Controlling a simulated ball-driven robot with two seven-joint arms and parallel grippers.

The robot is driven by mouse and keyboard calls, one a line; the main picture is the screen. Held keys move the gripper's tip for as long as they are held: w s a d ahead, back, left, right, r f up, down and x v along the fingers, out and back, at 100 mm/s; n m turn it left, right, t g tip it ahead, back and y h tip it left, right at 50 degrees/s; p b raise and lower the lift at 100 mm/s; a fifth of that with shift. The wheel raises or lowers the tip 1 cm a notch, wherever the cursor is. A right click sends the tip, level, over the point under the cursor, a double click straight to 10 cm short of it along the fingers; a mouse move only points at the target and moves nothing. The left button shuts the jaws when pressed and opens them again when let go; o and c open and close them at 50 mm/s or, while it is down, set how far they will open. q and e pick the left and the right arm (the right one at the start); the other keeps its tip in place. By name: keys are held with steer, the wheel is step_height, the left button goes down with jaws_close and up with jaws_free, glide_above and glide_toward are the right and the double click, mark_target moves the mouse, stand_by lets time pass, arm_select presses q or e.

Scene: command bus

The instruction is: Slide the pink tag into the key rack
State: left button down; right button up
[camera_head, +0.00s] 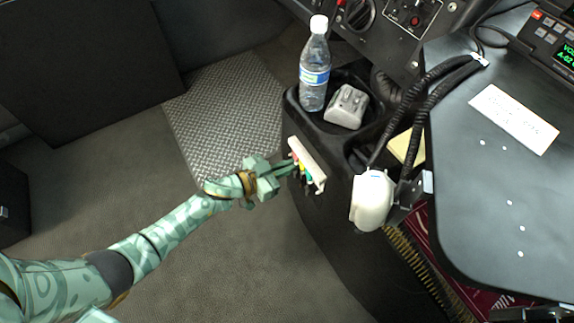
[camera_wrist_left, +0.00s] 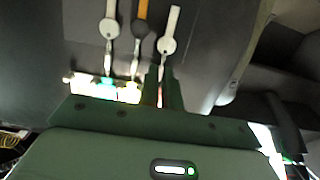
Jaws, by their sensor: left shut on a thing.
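The white key rack (camera_head: 308,163) is fixed to the side of the dark console, with several coloured tags and keys along it. My left gripper (camera_head: 287,169) is at the rack's left side, its fingers close to the tags. In the left wrist view the left gripper (camera_wrist_left: 163,88) is shut on a thin pinkish-red piece, the pink tag (camera_wrist_left: 160,97), mostly hidden between the fingers. The rack (camera_wrist_left: 88,84) is overexposed there, beside the fingers. Keys with round grey heads (camera_wrist_left: 167,44) show beyond it. I cannot tell whether the tag is inside a slot. My right gripper is not in view.
A water bottle (camera_head: 314,70) and a grey device (camera_head: 346,105) stand in the console tray above the rack. A white handset (camera_head: 372,200) and black cables are to the right. The floor to the left of the console is clear.

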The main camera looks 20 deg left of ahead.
arm_select(q)
steer(key=c, duration=1.5)
jaws_free()
steer(key=shift+f+p+v, duration=0.15)
steer(key=shift+p+v, duration=0.1)
steer(key=shift+v, duration=0.45)
steer(key=shift+f+p+v, duration=0.15)
steer(key=shift+p+v, duration=0.05)
steer(key=shift+v, duration=0.55)
steer(key=p+v, duration=0.1)
steer(key=v, duration=0.2)
steer(key=f+v, duration=0.1)
steer(key=v, duration=0.3)
steer(key=shift+s+f+p, duration=0.1)
steer(key=shift+f+p, duration=0.15)
steer(key=shift+p, duration=0.1)
